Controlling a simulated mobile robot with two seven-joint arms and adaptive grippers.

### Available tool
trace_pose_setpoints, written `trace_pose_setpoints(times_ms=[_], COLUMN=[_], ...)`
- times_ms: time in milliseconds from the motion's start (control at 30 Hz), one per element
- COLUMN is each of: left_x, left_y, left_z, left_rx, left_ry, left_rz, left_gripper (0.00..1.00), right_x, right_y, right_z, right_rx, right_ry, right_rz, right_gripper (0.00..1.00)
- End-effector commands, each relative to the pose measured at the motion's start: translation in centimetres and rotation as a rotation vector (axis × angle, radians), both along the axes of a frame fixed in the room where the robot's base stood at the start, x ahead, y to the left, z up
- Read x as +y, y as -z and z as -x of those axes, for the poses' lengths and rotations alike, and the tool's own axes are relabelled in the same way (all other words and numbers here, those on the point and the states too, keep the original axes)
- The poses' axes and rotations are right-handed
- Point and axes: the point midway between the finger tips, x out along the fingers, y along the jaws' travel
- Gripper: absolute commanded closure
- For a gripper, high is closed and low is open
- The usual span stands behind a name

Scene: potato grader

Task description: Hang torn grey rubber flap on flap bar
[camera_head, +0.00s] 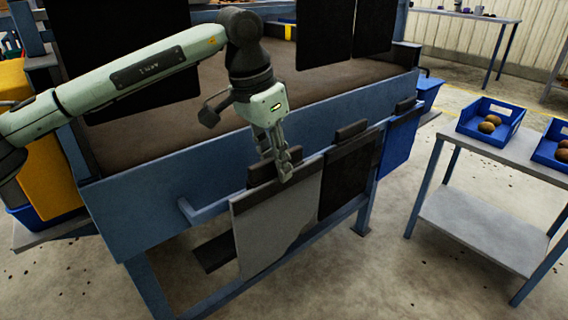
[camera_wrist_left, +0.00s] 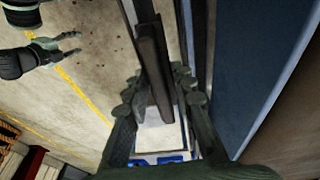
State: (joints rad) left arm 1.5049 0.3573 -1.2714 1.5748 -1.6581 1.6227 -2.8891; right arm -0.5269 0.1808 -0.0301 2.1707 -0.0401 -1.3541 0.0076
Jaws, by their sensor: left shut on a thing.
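The torn grey rubber flap (camera_head: 270,228) is in front of the machine's blue side in the head view, upright, with a ragged lower right edge. Its top is at the level of the blue flap bar (camera_head: 188,211); I cannot tell whether it rests on it. My left gripper (camera_head: 285,170) is shut at the flap's dark top grip (camera_head: 262,172). In the left wrist view my left gripper (camera_wrist_left: 160,98) has its fingers on both sides of a long dark strip (camera_wrist_left: 152,60). My right gripper (camera_wrist_left: 72,43) shows there with fingers apart, empty.
A black flap (camera_head: 348,175) and a blue flap (camera_head: 399,140) hang to the right of the grey one. A grey side table (camera_head: 480,225) with blue trays (camera_head: 491,122) of potatoes stands at the right. Floor between is free.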

Motion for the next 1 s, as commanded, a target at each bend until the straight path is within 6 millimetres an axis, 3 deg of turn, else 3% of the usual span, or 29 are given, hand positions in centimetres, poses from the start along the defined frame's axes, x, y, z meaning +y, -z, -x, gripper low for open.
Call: trace_pose_setpoints(times_ms=[567,1000], left_x=[2.6,2.5], left_y=[0.3,2.2], left_z=[-3.5,-3.4], left_rx=[-0.001,-0.002], left_ry=[0.0,0.001], left_rz=[0.003,0.002], left_gripper=[1.0,1.0], right_x=[0.1,0.0], right_y=[3.6,-0.3], right_z=[0.2,0.3], right_rx=[0.027,0.002], right_ry=[-0.002,-0.001], right_rz=[-0.016,0.005], right_gripper=[0.54,0.54])
